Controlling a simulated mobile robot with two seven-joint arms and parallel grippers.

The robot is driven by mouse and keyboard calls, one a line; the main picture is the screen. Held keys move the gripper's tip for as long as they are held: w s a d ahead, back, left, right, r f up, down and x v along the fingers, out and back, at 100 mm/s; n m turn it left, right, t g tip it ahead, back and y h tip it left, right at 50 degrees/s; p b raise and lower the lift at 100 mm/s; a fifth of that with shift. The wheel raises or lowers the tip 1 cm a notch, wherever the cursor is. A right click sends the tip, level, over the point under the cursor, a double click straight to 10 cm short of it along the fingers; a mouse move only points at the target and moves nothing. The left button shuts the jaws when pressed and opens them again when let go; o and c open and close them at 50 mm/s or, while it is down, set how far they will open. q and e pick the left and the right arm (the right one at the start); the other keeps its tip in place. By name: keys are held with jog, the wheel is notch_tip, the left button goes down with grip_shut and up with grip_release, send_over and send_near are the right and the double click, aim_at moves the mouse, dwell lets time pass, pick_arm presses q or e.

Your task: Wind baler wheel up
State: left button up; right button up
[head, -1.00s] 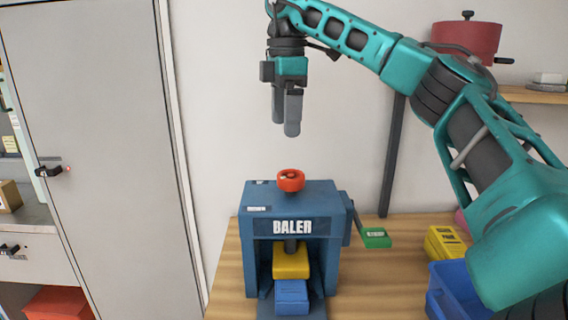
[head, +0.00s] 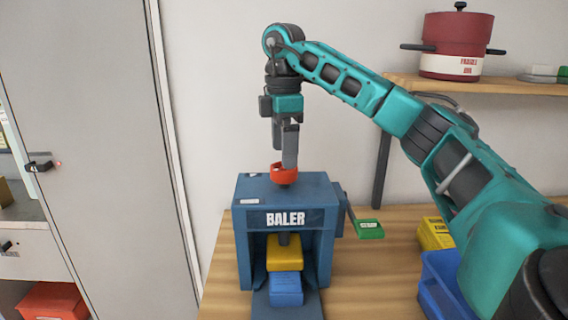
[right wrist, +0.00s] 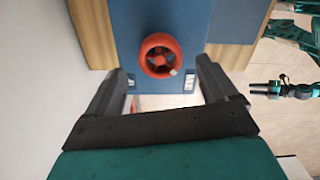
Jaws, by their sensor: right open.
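The blue baler (head: 318,213) stands on a wooden table. Its small red wheel (head: 284,176) sits on top at the middle and shows round and spoked in the right wrist view (right wrist: 172,43). A small dark gripper (right wrist: 283,88), seemingly my left, shows there at the right.
A yellow box (head: 435,233) and a blue bin (head: 438,285) lie further right. A shelf with a red pot (head: 458,42) is behind my arm. A grey cabinet (head: 95,150) stands left.

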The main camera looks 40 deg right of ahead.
aim_at(284, 176)
jog(key=shift+f, duration=2.05)
jog(key=c, duration=1.1)
